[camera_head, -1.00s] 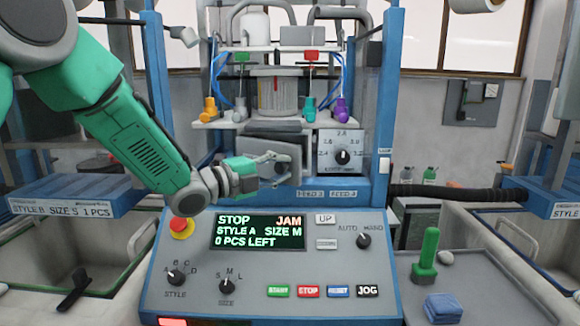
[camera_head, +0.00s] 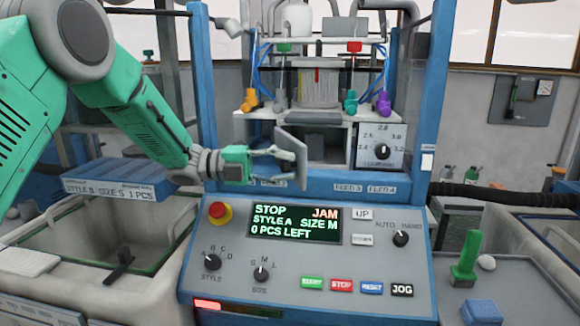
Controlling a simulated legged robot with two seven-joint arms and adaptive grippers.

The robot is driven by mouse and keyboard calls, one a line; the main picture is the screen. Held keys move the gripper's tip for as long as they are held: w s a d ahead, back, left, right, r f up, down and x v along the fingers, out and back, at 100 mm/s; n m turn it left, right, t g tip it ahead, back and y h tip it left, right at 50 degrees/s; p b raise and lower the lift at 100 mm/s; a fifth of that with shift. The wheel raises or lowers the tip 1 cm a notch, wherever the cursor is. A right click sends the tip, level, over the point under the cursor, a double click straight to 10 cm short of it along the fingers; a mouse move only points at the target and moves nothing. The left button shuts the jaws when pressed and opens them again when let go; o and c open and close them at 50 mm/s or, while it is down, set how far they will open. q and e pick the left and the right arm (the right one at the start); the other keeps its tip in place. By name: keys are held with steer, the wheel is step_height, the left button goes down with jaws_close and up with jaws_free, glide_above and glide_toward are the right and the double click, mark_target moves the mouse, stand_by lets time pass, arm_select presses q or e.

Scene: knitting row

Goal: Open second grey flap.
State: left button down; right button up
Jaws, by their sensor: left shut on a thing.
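The grey flap (camera_head: 291,143) in the middle of the knitting machine stands swung out, seen nearly edge-on and tilted. Behind it to the right, a dark opening (camera_head: 327,147) shows. My left gripper (camera_head: 290,164) reaches in from the left and is shut on the flap near its lower part. The fingers hide some of the flap's lower edge. Which flap in the row this is, I cannot tell for sure. My right gripper is out of view.
A dial plate (camera_head: 381,146) sits right of the opening. Below is the control panel, whose screen (camera_head: 296,224) reads STOP and JAM. Coloured yarn feeders hang above. A blue post (camera_head: 428,110) bounds the right side. A green-handled tool (camera_head: 467,258) stands on the right tray.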

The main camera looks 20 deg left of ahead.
arm_select(q)
steer(key=shift+f, duration=0.2)
steer(key=c, duration=1.3)
jaws_free()
steer(key=shift+o, duration=0.2)
steer(key=shift+w+a, duration=0.15)
steer(key=shift+w, duration=0.05)
